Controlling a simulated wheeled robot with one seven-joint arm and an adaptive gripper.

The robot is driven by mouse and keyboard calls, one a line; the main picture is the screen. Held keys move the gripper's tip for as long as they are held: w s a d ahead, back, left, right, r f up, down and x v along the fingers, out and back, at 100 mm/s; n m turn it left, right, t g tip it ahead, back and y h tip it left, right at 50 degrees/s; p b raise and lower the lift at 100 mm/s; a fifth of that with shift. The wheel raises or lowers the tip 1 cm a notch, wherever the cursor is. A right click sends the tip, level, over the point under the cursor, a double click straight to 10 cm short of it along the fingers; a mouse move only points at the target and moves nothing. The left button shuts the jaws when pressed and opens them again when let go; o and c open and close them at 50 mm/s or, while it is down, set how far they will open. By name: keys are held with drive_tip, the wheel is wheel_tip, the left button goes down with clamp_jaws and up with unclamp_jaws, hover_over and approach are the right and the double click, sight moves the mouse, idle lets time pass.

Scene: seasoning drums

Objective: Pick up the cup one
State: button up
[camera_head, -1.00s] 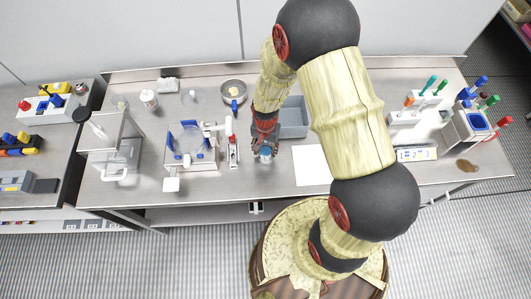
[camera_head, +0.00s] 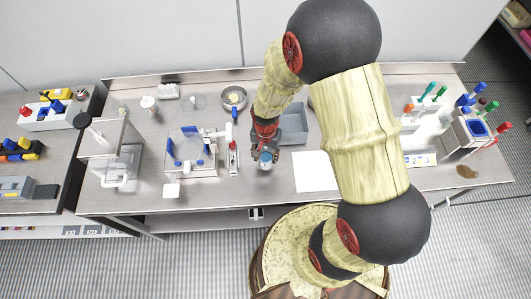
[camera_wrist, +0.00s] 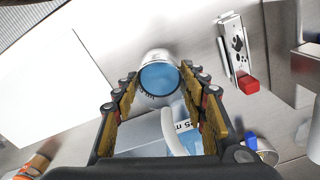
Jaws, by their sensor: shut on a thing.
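In the head view the cup (camera_head: 265,159) shows as a small pale-blue shape at the tip of my gripper (camera_head: 265,150), near the front of the bench. The fingers hide part of it. I cannot tell whether its base is clear of the bench top.
A grey bin (camera_head: 293,137) stands just behind my gripper. A white sheet (camera_head: 316,172) lies to the right. A narrow device with a red block (camera_head: 232,157) stands close on the left, beside a clear apparatus (camera_head: 190,160). A metal bowl (camera_head: 234,97) is behind.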

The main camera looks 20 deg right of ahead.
drive_tip(key=s+a, duration=0.2)
drive_tip(key=s, duration=0.5)
drive_tip(key=s+a, duration=0.3)
drive_tip(key=s, duration=0.5)
drive_tip(key=shift+s, duration=0.25)
